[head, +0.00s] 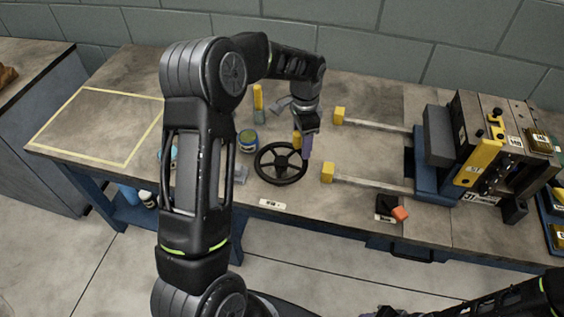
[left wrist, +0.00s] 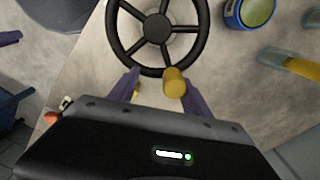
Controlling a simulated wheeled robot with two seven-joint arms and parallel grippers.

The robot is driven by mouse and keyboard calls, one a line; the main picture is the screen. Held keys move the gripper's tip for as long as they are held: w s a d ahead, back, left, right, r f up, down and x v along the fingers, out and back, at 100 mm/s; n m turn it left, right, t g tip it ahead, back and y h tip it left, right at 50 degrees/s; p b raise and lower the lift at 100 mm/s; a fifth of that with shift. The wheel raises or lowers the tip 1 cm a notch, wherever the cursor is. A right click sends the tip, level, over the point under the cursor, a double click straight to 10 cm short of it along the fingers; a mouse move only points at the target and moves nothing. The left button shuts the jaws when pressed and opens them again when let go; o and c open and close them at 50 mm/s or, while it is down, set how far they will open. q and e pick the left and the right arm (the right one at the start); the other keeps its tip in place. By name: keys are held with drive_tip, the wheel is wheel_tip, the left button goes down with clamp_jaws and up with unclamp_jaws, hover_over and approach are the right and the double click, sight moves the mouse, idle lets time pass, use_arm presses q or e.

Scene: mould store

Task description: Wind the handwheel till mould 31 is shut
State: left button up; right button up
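The black handwheel (head: 262,165) lies flat on the bench, with a yellow knob (left wrist: 173,82) standing on its rim. My left gripper (head: 306,147) is over the wheel's far right rim. In the left wrist view its two purple fingers are apart, with the knob between them and nearer the right finger; I cannot tell if they touch. Mould 31, by its label (head: 470,197), is a steel block (head: 512,165) with a yellow strap (head: 478,162) at the right. A blue plate (head: 427,178) stands left of it; any gap between halves is unclear. My right gripper is out of view.
Two rails with yellow end blocks (head: 327,172) run left from the blue plate. A blue-rimmed tin (head: 248,141) and a yellow-handled tool (head: 257,97) stand behind the wheel. A black-and-orange item (head: 392,209) lies near the front edge. A yellow-taped area (head: 85,152) at left is empty.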

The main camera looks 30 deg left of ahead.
use_arm(q)
drive_tip(key=shift+a, duration=0.15)
drive_tip(key=shift+r, duration=0.1)
drive_tip(key=shift+w+r+p, duration=0.1)
drive_tip(key=shift+r+p, duration=0.45)
drive_tip(key=shift+r, duration=0.1)
wheel_tip(320, 180, up, 8)
drive_tip(key=p, duration=0.5)
drive_tip(key=shift+f, duration=0.2)
